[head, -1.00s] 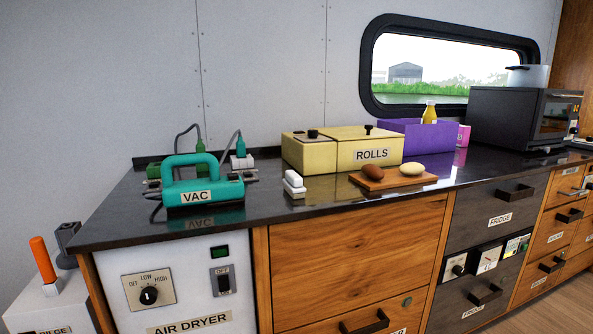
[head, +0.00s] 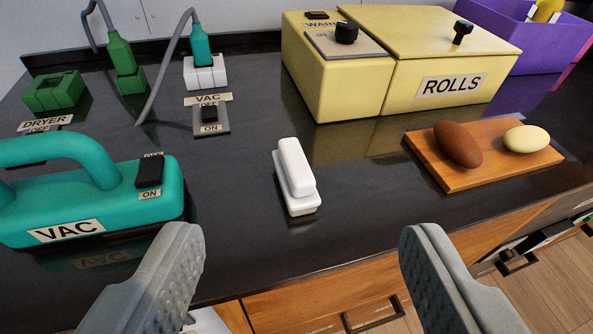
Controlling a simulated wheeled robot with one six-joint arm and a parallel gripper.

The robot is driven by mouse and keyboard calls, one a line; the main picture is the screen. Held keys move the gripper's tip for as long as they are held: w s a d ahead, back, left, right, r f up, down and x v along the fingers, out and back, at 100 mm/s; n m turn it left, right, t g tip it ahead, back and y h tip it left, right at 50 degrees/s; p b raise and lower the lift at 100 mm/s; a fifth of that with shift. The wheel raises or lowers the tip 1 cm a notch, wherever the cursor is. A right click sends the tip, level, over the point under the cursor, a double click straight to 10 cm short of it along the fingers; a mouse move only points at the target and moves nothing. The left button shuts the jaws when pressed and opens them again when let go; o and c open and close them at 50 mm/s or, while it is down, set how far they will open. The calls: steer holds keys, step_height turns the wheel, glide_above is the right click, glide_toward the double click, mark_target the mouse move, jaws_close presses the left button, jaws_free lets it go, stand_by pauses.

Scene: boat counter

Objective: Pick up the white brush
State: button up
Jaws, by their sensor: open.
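The white brush (head: 295,173) lies on the dark glossy counter near the middle of the view. It has a white handle block on top and a pale, cream-edged base, and its long side points away from me. My gripper (head: 302,238) is open and empty, its two grey ribbed fingers spread wide at the bottom of the view. The brush shows beyond the fingertips, in the gap between them, and neither finger appears to touch it.
A teal VAC (head: 95,195) stands left of the brush. A yellow ROLLS box (head: 440,65) is behind it. A wooden board (head: 490,168) with a brown roll (head: 457,144) and a pale roll (head: 527,139) lies right. Bare counter surrounds the brush.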

mark_target(296, 157)
steer(key=w+n+g, duration=0.3)
steer(key=w+g, duration=1.1)
steer(key=w, duration=0.6)
steer(key=f, duration=1.2)
steer(key=shift+w+d, duration=0.1)
steer(key=shift+d, duration=0.1)
steer(key=shift+w+a+f, duration=0.1)
steer(key=shift+w+f, duration=0.05)
steer(key=shift+f, duration=1.2)
steer(key=shift+w+a+f, duration=0.1)
steer(key=shift+f, duration=1.25)
steer(key=c, duration=1.1)
steer(key=shift+r, duration=5.05)
steer(key=shift+o, duration=1.1)
steer(key=shift+c, duration=0.4)
